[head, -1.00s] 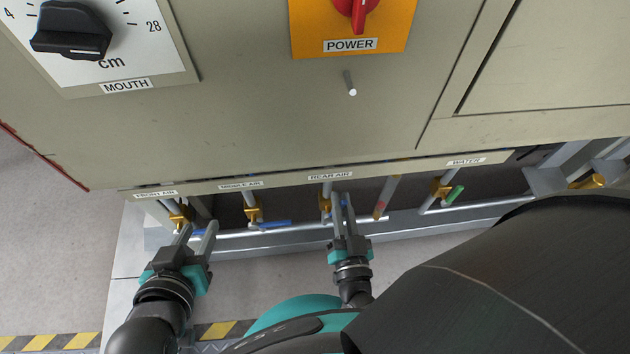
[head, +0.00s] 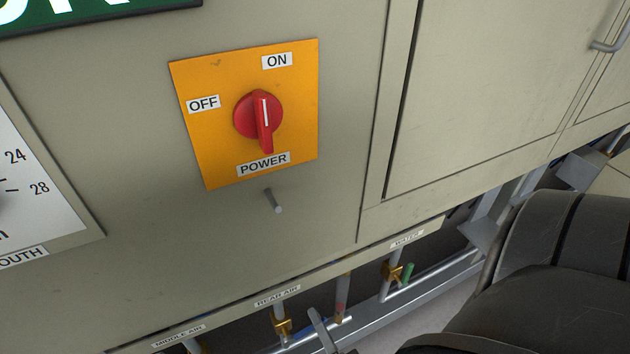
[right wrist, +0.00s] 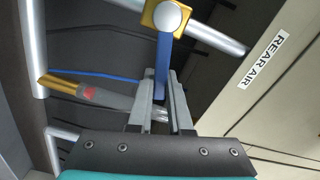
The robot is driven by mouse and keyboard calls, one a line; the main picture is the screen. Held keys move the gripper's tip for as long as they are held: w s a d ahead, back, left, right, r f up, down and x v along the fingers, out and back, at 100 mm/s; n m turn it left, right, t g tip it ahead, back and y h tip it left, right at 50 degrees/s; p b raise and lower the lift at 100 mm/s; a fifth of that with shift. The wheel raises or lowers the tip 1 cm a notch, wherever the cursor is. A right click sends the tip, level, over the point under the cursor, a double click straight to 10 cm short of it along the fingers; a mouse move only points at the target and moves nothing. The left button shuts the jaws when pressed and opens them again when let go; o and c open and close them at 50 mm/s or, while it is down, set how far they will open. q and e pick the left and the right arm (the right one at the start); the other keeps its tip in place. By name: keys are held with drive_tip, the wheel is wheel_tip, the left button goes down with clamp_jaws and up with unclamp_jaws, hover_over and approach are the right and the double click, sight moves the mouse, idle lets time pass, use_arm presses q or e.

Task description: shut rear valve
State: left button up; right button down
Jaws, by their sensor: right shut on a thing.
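The rear air valve has a brass body (head: 282,326) on a grey pipe under the "REAR AIR" label (head: 277,296) in the head view. The right wrist view shows its brass body (right wrist: 166,16) and its blue handle (right wrist: 163,62). The handle points from the body toward my gripper, roughly across the pipe. My right gripper (right wrist: 164,92) is shut on the blue handle, with a finger on either side. In the head view only part of my right gripper (head: 319,328) shows at the bottom edge. My left gripper is out of view.
The furnace panel with the red power switch (head: 259,115) stands above the valves. A short peg (head: 273,201) sticks out below it. To the right is the water valve with a green handle (head: 407,273). A red-marked pipe (right wrist: 90,94) runs close beside my right gripper.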

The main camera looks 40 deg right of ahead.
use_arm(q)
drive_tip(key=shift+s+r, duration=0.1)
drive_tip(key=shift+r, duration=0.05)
use_arm(e)
drive_tip(key=shift+d+f+m, duration=0.1)
drive_tip(key=shift+f+m, duration=0.85)
drive_tip(key=shift+m, duration=0.65)
drive_tip(key=c, duration=0.8)
unclamp_jaws()
drive_tip(key=shift+c, duration=0.2)
